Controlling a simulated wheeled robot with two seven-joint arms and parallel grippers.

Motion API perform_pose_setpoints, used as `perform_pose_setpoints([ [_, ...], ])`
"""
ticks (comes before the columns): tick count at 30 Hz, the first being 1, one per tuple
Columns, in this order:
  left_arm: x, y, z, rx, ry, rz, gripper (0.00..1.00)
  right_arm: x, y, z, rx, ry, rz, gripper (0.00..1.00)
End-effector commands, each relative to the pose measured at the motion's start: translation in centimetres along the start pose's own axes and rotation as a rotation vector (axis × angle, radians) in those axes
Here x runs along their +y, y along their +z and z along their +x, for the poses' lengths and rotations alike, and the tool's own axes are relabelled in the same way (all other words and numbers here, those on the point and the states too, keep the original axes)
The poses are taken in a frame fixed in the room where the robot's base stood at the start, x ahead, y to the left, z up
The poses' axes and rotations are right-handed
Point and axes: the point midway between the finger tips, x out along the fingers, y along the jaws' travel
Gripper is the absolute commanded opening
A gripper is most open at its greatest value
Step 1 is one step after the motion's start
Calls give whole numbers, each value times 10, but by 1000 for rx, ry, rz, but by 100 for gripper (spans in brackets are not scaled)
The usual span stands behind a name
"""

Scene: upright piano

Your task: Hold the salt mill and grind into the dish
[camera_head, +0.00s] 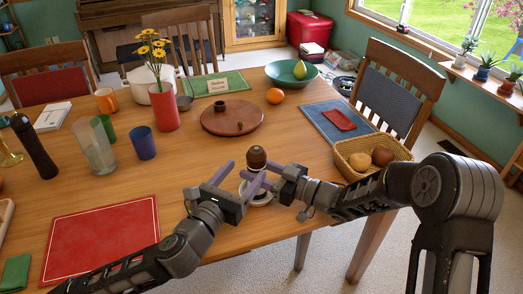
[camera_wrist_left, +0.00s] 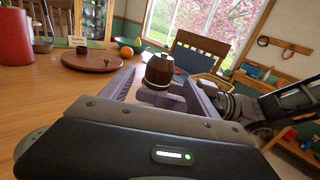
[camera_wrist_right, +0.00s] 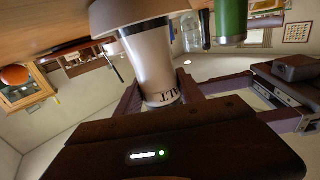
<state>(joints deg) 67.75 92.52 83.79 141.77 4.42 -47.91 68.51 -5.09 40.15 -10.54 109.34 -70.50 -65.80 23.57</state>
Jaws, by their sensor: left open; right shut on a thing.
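The salt mill (camera_head: 257,158) is upright near the table's front edge, with a dark wooden top and a pale body. Its top also shows in the left wrist view (camera_wrist_left: 160,71). My right gripper (camera_head: 262,177) is shut on the pale body, whose partly hidden lettering shows in the right wrist view (camera_wrist_right: 155,62). My left gripper (camera_head: 241,176) is open, with one finger on each side of the mill's top (camera_wrist_left: 160,88). A small pale dish (camera_head: 259,199) shows below the mill, mostly hidden by the grippers. I cannot tell whether they touch.
A red placemat (camera_head: 100,240) lies to the left. A bread basket (camera_head: 350,170) stands close beside my right forearm. A round wooden board (camera_head: 232,122), a blue cup (camera_head: 143,143) and a glass (camera_head: 94,146) stand farther back. The table between the cup and my left gripper is clear.

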Motion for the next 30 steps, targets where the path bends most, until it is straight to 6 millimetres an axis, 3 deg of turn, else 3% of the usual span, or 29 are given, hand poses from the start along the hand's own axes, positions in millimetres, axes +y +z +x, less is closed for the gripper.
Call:
perform_pose_setpoints([
  [9, -1, 0, 60, -1, -2, 1, 70, 0, 0, 0, 0, 0, 0, 0],
  [15, -1, 0, 90, 0, 0, 0, 70, 0, 0, 0, 0, 0, 0, 0],
  [27, -1, 0, 100, 0, -1, 0, 70, 0, 0, 0, 0, 0, 0, 0],
  [30, -1, 0, 100, 0, -1, 0, 63, 0, 0, 0, 0, 0, 0, 0],
])
